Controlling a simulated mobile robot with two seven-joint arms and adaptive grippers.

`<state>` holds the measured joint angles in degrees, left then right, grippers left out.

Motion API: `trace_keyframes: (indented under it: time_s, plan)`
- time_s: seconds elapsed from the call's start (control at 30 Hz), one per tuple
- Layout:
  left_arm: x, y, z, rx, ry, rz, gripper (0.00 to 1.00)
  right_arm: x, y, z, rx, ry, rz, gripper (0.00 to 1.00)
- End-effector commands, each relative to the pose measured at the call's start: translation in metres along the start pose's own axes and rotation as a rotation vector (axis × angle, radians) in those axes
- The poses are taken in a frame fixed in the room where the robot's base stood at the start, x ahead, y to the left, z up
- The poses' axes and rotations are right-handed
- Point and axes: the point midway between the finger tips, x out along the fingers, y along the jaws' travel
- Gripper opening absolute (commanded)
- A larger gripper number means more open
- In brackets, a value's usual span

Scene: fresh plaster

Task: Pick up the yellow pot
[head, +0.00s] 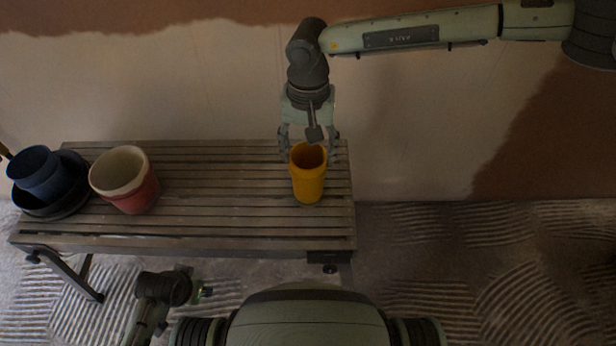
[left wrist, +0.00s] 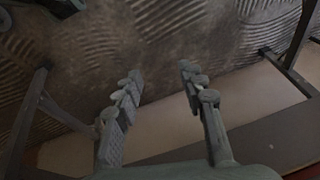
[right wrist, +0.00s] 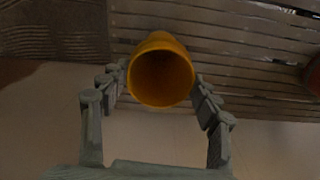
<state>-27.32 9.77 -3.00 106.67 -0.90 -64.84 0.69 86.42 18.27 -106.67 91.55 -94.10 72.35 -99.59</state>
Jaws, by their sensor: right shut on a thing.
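The yellow pot (head: 308,184) stands near the right end of the slatted bench, its open mouth facing up. My right gripper (head: 308,150) reaches down from above and behind, its fingers on both sides of the pot's rim. In the right wrist view the pot (right wrist: 160,82) sits between the two fingertips of the right gripper (right wrist: 160,85), which is shut on it. My left gripper (left wrist: 158,85) shows in the left wrist view with its fingers apart and nothing between them. In the head view only part of my left arm shows, low at the left.
The slatted bench (head: 225,190) stands against the wall. A red and cream pot (head: 140,192) stands on its left part. A blue pot (head: 40,175) sits in a dark dish (head: 70,195) at the far left end. The bench's middle is clear.

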Motion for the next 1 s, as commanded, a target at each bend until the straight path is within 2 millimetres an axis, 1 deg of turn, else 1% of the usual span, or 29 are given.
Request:
trace_keyframes:
  time_s: [0.03,0.27,0.53,0.67,0.77,0.87,0.97,1.0]
  plan:
    - [0.000,0.000,0.000,0.000,-0.001,0.000,0.40,0.000,0.000,0.000,0.000,0.000,0.000,0.45]
    - [0.000,0.000,0.001,0.000,-0.001,0.000,0.40,0.000,0.000,0.000,0.000,0.000,0.000,0.17]
    - [0.000,0.000,0.001,0.000,-0.001,0.000,0.40,-0.002,0.000,0.000,0.000,0.001,-0.001,0.17]
    - [0.000,0.000,0.000,0.001,-0.001,-0.001,0.40,-0.009,0.000,-0.001,0.000,0.002,-0.001,0.17]
    - [-0.003,0.000,-0.003,0.001,0.006,-0.002,0.40,-0.020,-0.001,0.000,-0.001,0.001,-0.002,0.17]
    - [-0.007,-0.001,-0.005,0.001,0.007,-0.005,0.40,-0.038,0.000,-0.001,0.000,0.003,-0.002,0.17]
    - [-0.018,-0.005,-0.007,0.001,0.010,-0.015,0.40,-0.050,-0.017,-0.010,0.000,0.003,-0.002,0.17]
    - [-0.022,-0.006,-0.008,0.002,0.012,-0.019,0.40,-0.056,-0.026,-0.015,0.000,0.003,-0.004,0.17]
